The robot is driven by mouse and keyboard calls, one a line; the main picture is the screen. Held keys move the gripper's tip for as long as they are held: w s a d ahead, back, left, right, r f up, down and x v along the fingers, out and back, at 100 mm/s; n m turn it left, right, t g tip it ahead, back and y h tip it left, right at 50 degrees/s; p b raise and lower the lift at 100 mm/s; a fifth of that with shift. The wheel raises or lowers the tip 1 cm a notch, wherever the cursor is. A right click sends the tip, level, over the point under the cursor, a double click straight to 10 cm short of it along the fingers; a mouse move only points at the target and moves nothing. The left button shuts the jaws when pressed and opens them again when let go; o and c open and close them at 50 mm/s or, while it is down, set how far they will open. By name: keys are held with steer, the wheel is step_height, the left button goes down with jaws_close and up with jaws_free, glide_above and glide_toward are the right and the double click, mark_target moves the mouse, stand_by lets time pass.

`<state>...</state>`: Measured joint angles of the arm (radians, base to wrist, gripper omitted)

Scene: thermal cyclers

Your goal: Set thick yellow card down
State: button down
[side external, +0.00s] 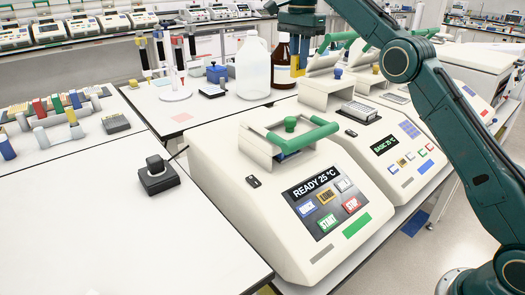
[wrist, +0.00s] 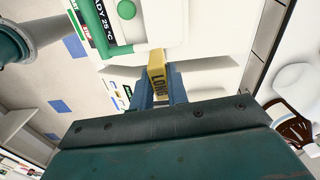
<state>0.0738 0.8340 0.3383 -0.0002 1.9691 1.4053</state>
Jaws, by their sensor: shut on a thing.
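My gripper (side external: 299,62) is in the upper middle of the side view, above the bench near the brown bottle. It is shut on the thick yellow card (side external: 295,68), which hangs below the fingers, clear of the bench as far as I can tell. In the wrist view the yellow card (wrist: 157,75) shows dark lettering that looks like "LONG". The blue fingers of my gripper (wrist: 161,82) grip it from both sides. The far end of the card is hidden in the side view.
A thermal cycler reading "READY 25 °C" (side external: 238,205) stands in front, with a "BASIC 25 °C" cycler (side external: 400,165) to its right. The near-left bench (side external: 80,230) is mostly clear.

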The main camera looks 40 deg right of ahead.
steer(key=s+a+f+n, duration=0.1)
steer(key=a+n, duration=0.1)
steer(key=a, duration=1)
steer(key=s+a+f+n, duration=0.1)
steer(key=a+f+n, duration=0.1)
steer(key=a, duration=1.1)
steer(key=s+a+f+n, duration=0.1)
steer(key=s+a+n, duration=0.1)
steer(key=s+a, duration=0.4)
steer(key=s+a+f+n, duration=0.1)
steer(key=s+a, duration=0.4)
steer(key=a, duration=0.9)
steer(key=shift+s+f+n, duration=0.35)
steer(key=shift+n, duration=0.15)
steer(key=shift+a+f, duration=0.1)
steer(key=shift+f, duration=9.85)
steer(key=shift+f, duration=0.15)
steer(key=c, duration=1.4)
jaws_free()
